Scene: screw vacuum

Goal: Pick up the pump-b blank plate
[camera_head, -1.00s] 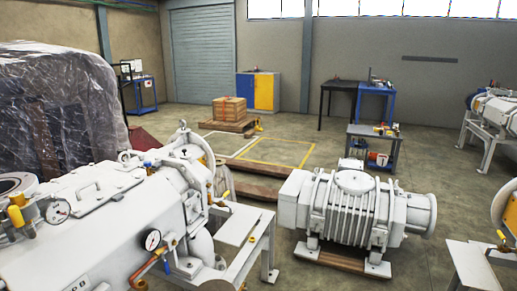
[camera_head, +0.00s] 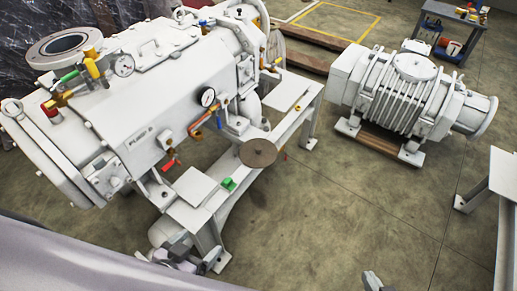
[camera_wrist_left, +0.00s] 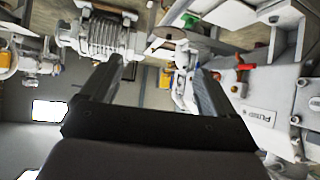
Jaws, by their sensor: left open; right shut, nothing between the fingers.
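A brown round disc, which looks like the blank plate (camera_head: 258,153), lies on the pump's frame beside a small green object (camera_head: 228,184). It also seems to show in the left wrist view (camera_wrist_left: 172,33), beyond the fingers. The white pump (camera_head: 165,105) bears a "PUMP" label whose letter is hard to read. My left gripper (camera_head: 180,263) is low in the head view, below and left of the disc and apart from it. Its fingers (camera_wrist_left: 158,70) are spread and empty. My right gripper (camera_head: 373,282) shows only its tip at the bottom edge, shut and apart from the disc.
A ribbed grey machine (camera_head: 405,95) stands on wooden beams at the right. A pale bench (camera_head: 505,178) is at the right edge. A tool cart (camera_head: 450,30) stands at the back. The floor between the pump frame and the right bench is clear.

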